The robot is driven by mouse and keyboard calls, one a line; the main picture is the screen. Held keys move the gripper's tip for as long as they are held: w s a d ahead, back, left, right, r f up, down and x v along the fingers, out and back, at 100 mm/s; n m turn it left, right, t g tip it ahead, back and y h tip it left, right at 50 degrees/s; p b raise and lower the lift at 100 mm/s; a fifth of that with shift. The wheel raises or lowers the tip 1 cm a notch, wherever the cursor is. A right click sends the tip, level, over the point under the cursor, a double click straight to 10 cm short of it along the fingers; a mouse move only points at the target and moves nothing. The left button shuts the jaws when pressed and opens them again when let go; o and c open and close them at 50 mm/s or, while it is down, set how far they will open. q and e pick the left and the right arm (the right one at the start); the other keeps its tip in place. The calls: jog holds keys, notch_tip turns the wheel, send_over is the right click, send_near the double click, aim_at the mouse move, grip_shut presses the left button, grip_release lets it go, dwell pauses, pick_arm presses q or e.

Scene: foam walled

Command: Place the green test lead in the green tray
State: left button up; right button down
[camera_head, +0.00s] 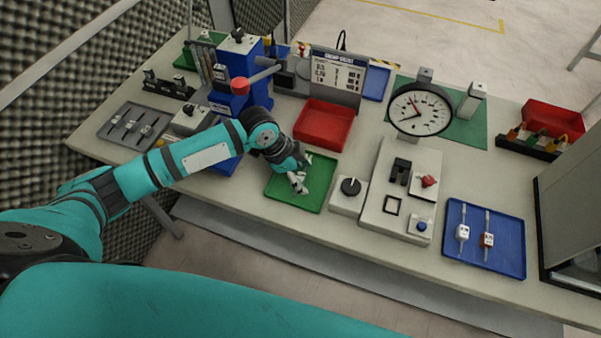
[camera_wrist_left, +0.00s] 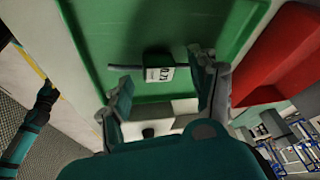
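The green tray (camera_head: 312,198) lies on the table left of centre, in front of the red tray, and fills much of the left wrist view (camera_wrist_left: 105,30). My left gripper (camera_head: 298,182) reaches down over it. In the left wrist view the gripper's fingers (camera_wrist_left: 165,88) stand apart, with a gap on both sides of the lead's body. The green test lead (camera_wrist_left: 158,68) is a dark green block with a white label and grey ends, over the tray floor and seemingly resting on it. In the head view the gripper mostly hides it.
The red tray (camera_head: 323,124) stands just behind the green tray. A box with a black knob (camera_head: 349,187) stands close on its right, and a blue press (camera_head: 240,85) to its left. A blue tray (camera_head: 484,240) with two leads is at the right front.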

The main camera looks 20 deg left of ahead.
jog(key=shift+d, duration=0.3)
pick_arm(q)
jog(key=shift+r, duration=0.25)
jog(key=shift+a+r, duration=0.15)
jog(key=shift+r, duration=0.15)
jog(key=b+v, duration=0.1)
jog(key=v, duration=1)
pick_arm(e)
jog(key=shift+w+f, duration=0.1)
jog(key=shift+f, duration=0.55)
pick_arm(q)
jog(key=shift+s, duration=0.1)
pick_arm(e)
jog(key=shift+a, duration=0.2)
